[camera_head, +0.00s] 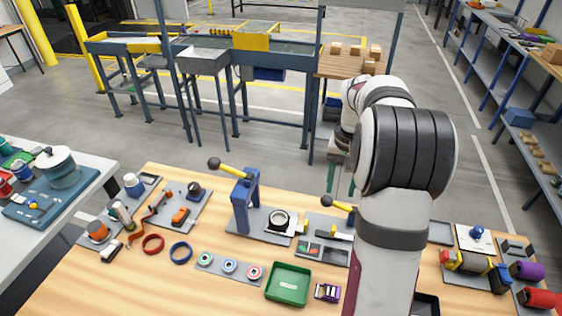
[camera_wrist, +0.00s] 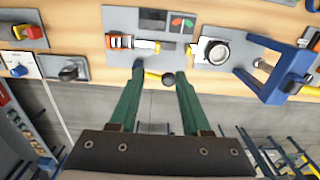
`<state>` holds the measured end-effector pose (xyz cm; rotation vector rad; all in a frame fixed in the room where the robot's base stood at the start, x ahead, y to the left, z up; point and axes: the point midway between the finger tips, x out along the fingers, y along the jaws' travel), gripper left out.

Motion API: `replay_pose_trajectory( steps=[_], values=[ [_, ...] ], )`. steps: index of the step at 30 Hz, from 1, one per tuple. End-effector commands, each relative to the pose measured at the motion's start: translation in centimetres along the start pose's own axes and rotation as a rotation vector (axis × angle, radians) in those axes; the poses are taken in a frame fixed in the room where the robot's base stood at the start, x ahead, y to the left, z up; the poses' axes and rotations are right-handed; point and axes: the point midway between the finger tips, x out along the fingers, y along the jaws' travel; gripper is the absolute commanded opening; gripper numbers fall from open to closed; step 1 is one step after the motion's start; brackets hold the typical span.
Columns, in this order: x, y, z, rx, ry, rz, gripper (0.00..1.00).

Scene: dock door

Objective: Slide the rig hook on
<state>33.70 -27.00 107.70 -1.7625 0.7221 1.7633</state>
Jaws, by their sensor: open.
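I cannot single out the rig hook with certainty in either view. A lever with a yellow arm and a black ball knob (camera_head: 326,199) stands at the table's far edge in the head view. In the wrist view the black knob (camera_wrist: 168,78) appears between my green fingertips, but contact is not clear. My gripper (camera_wrist: 160,74) is open, with nothing visibly held. In the head view its green fingers (camera_head: 340,182) hang beyond the table's far edge, partly hidden by my arm. The grey plate (camera_wrist: 146,20) at the lever carries an orange-ended device (camera_wrist: 119,41) with a pale rod.
A blue press frame (camera_head: 243,203) with a yellow lever stands left of my gripper, beside a round dial on a plate (camera_head: 280,221). A green tray (camera_head: 288,284) lies in front. Several tools and fixtures crowd the wooden table.

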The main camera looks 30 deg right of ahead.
Motion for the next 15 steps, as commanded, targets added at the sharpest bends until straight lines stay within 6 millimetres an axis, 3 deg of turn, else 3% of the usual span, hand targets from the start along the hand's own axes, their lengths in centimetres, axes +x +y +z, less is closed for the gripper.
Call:
replay_pose_trajectory(
  steps=[5,15],
  values=[
    [2.6,0.7,-0.6,0.005,-0.003,0.003,0.47],
    [12.5,0.6,-0.5,0.005,-0.003,0.003,0.47]
  ],
)
